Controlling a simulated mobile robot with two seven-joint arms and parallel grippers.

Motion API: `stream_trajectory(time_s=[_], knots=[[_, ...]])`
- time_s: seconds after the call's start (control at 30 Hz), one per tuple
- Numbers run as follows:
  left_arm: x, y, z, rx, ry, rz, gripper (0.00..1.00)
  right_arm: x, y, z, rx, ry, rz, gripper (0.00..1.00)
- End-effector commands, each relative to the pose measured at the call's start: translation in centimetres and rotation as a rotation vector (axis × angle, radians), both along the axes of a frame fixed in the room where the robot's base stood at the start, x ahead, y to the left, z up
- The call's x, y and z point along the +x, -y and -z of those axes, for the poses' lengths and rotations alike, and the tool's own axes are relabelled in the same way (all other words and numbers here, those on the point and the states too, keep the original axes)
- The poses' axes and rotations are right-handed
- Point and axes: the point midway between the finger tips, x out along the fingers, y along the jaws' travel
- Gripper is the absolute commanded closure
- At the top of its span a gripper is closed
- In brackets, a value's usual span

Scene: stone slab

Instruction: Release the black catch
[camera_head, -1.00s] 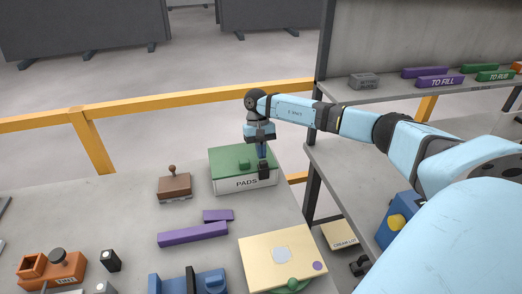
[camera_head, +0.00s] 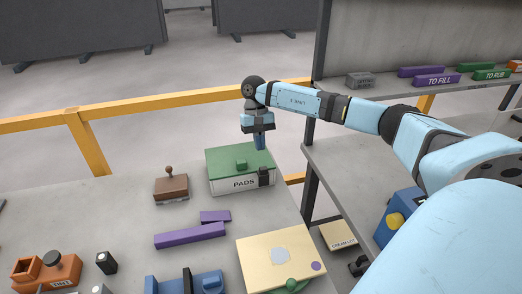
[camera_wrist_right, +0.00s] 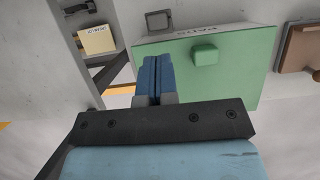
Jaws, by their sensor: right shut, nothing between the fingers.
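The box marked PADS (camera_head: 232,186) stands at the back right of the near slab, its green lid (camera_head: 222,160) down with a green knob (camera_head: 241,163) on top. The black catch (camera_head: 264,177) is at the right end of the box's front face; it hangs low, below the lid's edge. In the wrist view a grey-black square that looks like the catch (camera_wrist_right: 159,20) shows beyond the fingers. My right gripper (camera_head: 260,146) is shut and empty, above the lid's right part and apart from the catch. Its blue fingers show in the wrist view (camera_wrist_right: 153,65). My left gripper is out of view.
A brown stamp-like block (camera_head: 171,187) stands left of the box. Purple bars (camera_head: 190,235) and a cream box (camera_head: 275,258) lie in front. A yellow rail (camera_head: 130,111) runs behind. A shelf (camera_head: 360,170) stands on the right.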

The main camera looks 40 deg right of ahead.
Motion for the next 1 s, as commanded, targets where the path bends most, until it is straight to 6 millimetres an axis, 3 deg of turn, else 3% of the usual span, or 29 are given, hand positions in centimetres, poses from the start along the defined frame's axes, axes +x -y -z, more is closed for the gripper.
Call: stream_trajectory(time_s=[0.2, 0.4, 1.0], knots=[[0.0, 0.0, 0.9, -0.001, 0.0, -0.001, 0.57, 1.7, 0.9, -4.6, 0.0, 0.003, 0.002, 1.0], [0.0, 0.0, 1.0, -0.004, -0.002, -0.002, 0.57, 2.6, 1.5, -7.3, 0.0, 0.0, 0.0, 1.0], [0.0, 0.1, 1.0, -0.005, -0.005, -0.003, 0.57, 2.8, 1.6, -8.2, 0.0, -0.001, 0.0, 1.0]])
